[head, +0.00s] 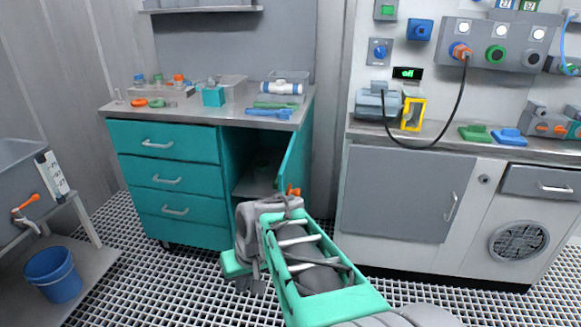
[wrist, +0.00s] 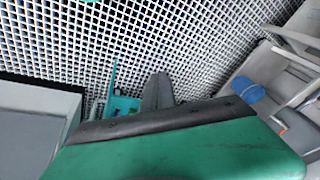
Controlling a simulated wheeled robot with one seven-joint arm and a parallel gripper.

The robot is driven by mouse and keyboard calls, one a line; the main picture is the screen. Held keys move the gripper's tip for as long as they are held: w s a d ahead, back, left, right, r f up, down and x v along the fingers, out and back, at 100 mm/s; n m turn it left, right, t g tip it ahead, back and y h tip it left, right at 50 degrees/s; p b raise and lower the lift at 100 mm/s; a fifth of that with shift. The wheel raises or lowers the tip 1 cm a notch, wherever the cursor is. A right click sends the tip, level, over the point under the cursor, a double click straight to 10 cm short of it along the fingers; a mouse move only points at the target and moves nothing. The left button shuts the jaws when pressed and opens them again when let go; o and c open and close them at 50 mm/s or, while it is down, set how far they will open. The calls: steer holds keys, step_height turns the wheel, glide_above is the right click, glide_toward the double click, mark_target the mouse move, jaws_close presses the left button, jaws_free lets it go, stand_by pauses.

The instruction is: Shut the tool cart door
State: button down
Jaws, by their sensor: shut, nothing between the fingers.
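The teal tool cart (head: 170,187) stands at the left in the head view, with several drawers on its left side. Its door (head: 295,158) is on the right side and stands open, swung out towards me and seen nearly edge-on. The compartment behind it shows a grey shelf (head: 250,187). An orange piece (head: 293,190) shows at the door's lower part. My gripper (head: 250,287) is low in front of the cart, pointing down, shut and empty, apart from the door. In the wrist view a grey finger (wrist: 158,92) shows beyond the teal housing. My arm hides the door's lower end.
A grey-white cabinet (head: 405,195) stands right of the cart, beneath a counter with a cable and coloured parts. A blue bucket (head: 53,273) sits on a low stand at the left; it also shows in the wrist view (wrist: 240,93). Grating floor (head: 185,285) is clear before the drawers.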

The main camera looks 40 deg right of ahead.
steer(key=s+d+r+m+t+p, duration=0.25)
steer(key=d+r+p, duration=0.45)
steer(key=d+r, duration=0.4)
steer(key=s+d+r+m+t+p, duration=0.15)
steer(key=d+r+m+p, duration=0.4)
steer(key=d, duration=0.75)
steer(key=w+a+f+n+h, duration=0.1)
steer(key=w+a+f+n, duration=0.1)
steer(key=w+f, duration=0.3)
steer(key=w, duration=0.4)
steer(key=shift+w+a+f+b, duration=0.2)
steer(key=shift+w+b, duration=0.1)
